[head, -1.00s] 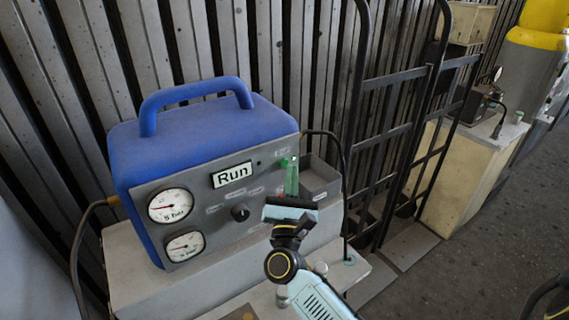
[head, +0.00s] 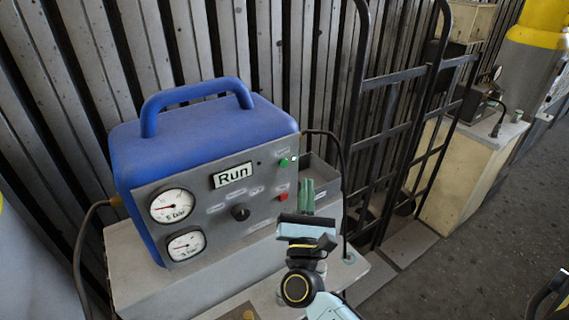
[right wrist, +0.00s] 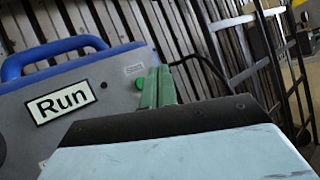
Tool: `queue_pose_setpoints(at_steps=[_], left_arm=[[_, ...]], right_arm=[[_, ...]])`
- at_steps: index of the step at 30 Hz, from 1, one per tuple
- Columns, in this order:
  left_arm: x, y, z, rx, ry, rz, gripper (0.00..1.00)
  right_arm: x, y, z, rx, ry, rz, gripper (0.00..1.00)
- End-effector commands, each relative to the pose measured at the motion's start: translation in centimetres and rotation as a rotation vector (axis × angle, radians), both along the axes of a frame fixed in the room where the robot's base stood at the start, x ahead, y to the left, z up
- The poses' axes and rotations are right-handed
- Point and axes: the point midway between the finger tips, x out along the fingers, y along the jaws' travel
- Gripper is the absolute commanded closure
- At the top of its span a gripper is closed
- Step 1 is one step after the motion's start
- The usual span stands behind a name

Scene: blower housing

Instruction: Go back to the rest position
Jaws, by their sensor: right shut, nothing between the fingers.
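My right gripper (head: 307,194) is in front of the lower right corner of the blue and grey blower unit (head: 205,135), its green fingers together and empty. The right wrist view also shows the closed fingers (right wrist: 157,86), with a green button just left of them. The unit's panel has a display (head: 233,175) reading "Run", a green button (head: 284,162) and a red button (head: 282,197). In the head view the fingers stand right of both buttons, apart from them in the picture.
The unit stands on a grey bench (head: 140,285) with an open grey tray (head: 322,182) at its right. A hose (head: 78,250) runs down at the left. A black hand truck (head: 405,130) leans on the corrugated wall. Open floor (head: 445,265) lies at right.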

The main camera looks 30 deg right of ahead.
Motion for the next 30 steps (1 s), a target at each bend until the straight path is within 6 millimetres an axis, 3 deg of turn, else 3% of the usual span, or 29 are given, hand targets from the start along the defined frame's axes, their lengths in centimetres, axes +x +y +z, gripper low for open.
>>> queue_pose_setpoints(at_steps=[13,17,20,23,26,30], left_arm=[[0.0,0.0,0.0,0.000,0.000,0.000,0.37],[0.0,0.0,0.0,0.000,0.000,0.000,0.37],[0.0,0.0,0.0,0.000,0.000,0.000,0.37],[0.0,0.0,0.0,0.000,0.000,0.000,0.37],[0.0,0.0,0.0,0.000,0.000,0.000,0.37],[0.0,0.0,0.0,0.000,0.000,0.000,0.37]], right_arm=[[0.1,0.0,-0.1,-0.007,0.007,-0.001,1.00],[0.6,1.0,-2.6,-0.133,0.127,-0.008,1.00],[1.2,2.7,-7.6,-0.383,0.342,-0.010,1.00],[1.0,4.8,-14.7,-0.738,0.604,0.016,1.00],[-0.7,6.4,-22.1,-1.107,0.822,0.074,1.00],[-5.2,7.8,-31.9,-1.607,1.030,0.211,1.00]])
